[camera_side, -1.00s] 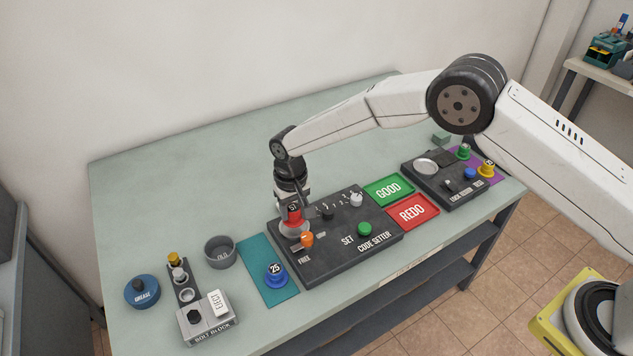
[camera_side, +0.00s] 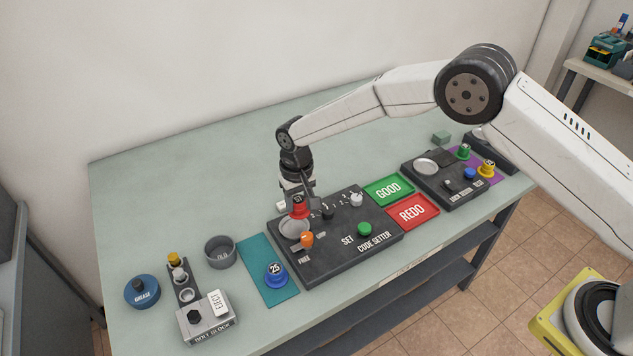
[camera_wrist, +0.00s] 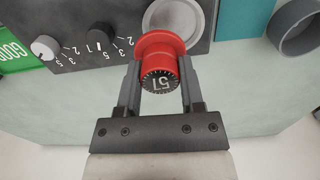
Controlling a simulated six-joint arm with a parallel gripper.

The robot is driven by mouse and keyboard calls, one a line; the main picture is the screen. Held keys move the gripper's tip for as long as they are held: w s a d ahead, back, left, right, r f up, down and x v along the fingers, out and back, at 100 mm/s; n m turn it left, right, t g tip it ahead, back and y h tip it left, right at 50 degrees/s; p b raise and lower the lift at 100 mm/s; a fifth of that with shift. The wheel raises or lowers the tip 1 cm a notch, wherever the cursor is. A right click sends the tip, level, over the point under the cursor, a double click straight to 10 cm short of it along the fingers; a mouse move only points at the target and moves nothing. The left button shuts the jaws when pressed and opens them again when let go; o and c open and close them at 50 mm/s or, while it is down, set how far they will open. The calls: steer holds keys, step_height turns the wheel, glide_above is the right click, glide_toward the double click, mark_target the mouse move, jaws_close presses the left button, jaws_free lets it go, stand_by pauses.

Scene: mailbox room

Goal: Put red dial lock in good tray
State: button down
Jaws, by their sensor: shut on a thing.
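The red dial lock (camera_side: 299,209) is held between the fingers of my gripper (camera_side: 298,204), just above and behind the round metal seat (camera_side: 294,228) of the code setter. In the wrist view the red dial lock (camera_wrist: 161,57) shows a black numbered dial reading 57, with my gripper's fingers (camera_wrist: 160,85) on both sides. The green GOOD tray (camera_side: 389,190) lies flat to the right of the code setter and looks empty. Its edge also shows at the left of the wrist view (camera_wrist: 12,50).
The code setter (camera_side: 333,262) has an orange knob (camera_side: 307,240), a green button (camera_side: 365,229) and small dials. A red REDO tray (camera_side: 412,212) lies in front of GOOD. A blue lock (camera_side: 275,275) stands on a teal mat (camera_side: 258,254). The table behind is clear.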

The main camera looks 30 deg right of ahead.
mark_target(380, 194)
steer(key=d+m, duration=0.1)
steer(key=d, duration=0.3)
steer(key=w+d, duration=0.1)
steer(key=d, duration=0.3)
steer(key=d+m, duration=0.1)
steer(key=d, duration=0.3)
steer(key=shift+w+f+m, duration=0.15)
steer(key=shift+w+m, duration=0.1)
steer(key=shift+m, duration=0.05)
steer(key=s+d+m, duration=0.1)
steer(key=d+m, duration=0.2)
steer(key=d, duration=1)
steer(key=shift+s+f, duration=0.2)
steer(key=shift+s, duration=0.1)
steer(key=shift+f, duration=0.1)
steer(key=shift+f, duration=2)
steer(key=shift+f, duration=1.25)
jaws_free()
steer(key=shift+r, duration=0.1)
